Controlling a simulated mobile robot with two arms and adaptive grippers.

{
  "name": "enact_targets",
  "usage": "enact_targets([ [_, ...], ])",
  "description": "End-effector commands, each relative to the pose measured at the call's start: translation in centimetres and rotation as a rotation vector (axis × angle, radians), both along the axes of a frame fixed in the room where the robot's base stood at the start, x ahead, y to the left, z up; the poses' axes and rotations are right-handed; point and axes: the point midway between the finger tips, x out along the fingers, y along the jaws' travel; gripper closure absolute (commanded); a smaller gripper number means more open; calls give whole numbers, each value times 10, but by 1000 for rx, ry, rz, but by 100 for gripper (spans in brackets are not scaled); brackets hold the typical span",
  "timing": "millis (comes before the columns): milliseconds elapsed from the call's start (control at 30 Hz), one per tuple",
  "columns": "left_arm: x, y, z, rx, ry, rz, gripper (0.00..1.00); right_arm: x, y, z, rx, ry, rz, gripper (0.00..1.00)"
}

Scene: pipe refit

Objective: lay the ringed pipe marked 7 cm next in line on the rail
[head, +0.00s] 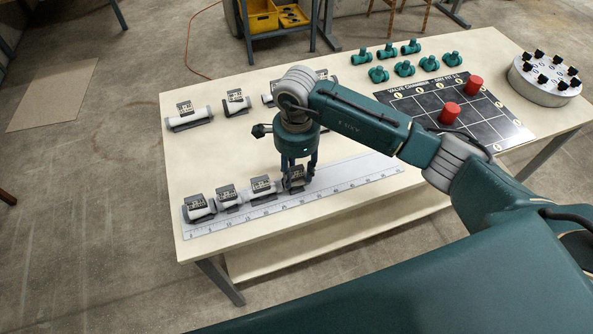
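The pale rail (345,179) with a printed scale lies along the front of the table. Three tagged pipe pieces (199,209) lie in line on its left part. My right gripper (298,186) points down over the rail, its fingers around a further tagged pipe (296,175) just right of that line. This pipe is at rail level, partly hidden by the fingers; I cannot tell if they press on it. Its rings and the tag markings are too small to read, so I cannot tell which is marked 7 cm. My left gripper is not in view.
More tagged pipes (189,118) lie at the back left, some partly behind my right arm. Green valve fittings (404,69), a black gridded board (487,117) with red cylinders (449,113), and a round holder (545,80) occupy the right. The rail's right part is bare.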

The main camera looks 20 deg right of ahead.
Motion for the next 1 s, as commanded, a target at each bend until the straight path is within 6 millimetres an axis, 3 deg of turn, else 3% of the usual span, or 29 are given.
enact_targets([
  [267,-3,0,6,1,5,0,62,0,0,6,1,1,0,62],
  [333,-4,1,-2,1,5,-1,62,2,0,12,1,-5,0,62],
  [700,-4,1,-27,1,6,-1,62,2,0,88,1,-6,1,62],
  [1000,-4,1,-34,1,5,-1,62,0,0,121,0,0,0,62],
])
